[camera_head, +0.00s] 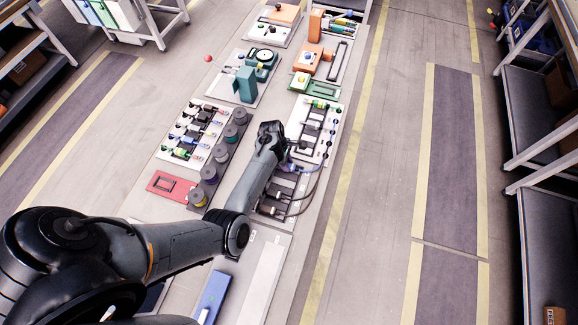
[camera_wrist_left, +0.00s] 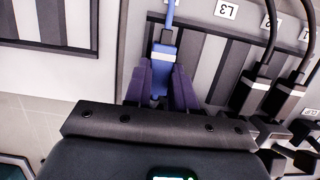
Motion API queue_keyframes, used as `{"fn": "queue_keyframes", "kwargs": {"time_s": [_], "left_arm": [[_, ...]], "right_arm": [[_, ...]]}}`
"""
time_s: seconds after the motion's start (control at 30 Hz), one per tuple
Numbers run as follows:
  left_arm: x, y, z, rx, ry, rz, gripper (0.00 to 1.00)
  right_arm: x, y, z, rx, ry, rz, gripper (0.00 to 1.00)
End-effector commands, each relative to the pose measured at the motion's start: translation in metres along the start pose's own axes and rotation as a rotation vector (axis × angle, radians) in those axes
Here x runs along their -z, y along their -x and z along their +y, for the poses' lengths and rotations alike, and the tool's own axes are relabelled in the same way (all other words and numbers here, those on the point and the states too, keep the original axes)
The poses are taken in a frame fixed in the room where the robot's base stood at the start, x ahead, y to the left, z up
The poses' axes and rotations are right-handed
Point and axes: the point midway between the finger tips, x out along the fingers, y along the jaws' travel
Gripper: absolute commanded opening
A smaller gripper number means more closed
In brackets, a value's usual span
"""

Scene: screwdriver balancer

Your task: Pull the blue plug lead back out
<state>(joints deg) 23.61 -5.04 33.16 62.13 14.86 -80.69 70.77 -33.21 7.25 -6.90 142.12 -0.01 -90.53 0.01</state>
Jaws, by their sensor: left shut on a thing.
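The blue plug (camera_wrist_left: 164,48) stands in the middle of the left wrist view, with its blue lead running up out of the frame. The dark purple fingers of my left gripper (camera_wrist_left: 162,80) are closed on both sides of it. The plug's lower end is hidden by the fingers, so I cannot tell whether it sits in a socket. In the head view my left gripper (camera_head: 284,163) is over the lead board (camera_head: 272,211), largely hidden by my wrist. A blue lead (camera_head: 302,168) shows just right of it. My right gripper is not in view.
Two black plugs stand right of the blue plug, the nearer one (camera_wrist_left: 250,88) close to the fingers. An L3 label (camera_wrist_left: 227,11) is above them. Spools (camera_head: 209,174) stand left of my arm. The floor (camera_head: 385,160) on the right is clear.

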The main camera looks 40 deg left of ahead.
Motion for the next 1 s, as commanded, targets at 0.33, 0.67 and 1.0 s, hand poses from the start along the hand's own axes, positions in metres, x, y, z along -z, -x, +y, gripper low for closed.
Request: {"fn": "queue_keyframes", "kwargs": {"time_s": [0.33,0.67,1.0], "left_arm": [[-0.007,-0.001,0.000,0.001,0.000,-0.001,0.00],[-0.013,-0.003,0.000,0.001,-0.001,-0.001,0.00],[-0.013,-0.004,0.000,0.001,0.000,0.000,0.00]], "right_arm": [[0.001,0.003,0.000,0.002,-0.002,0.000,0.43],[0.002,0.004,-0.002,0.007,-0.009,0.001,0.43],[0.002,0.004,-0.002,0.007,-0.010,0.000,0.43]]}}
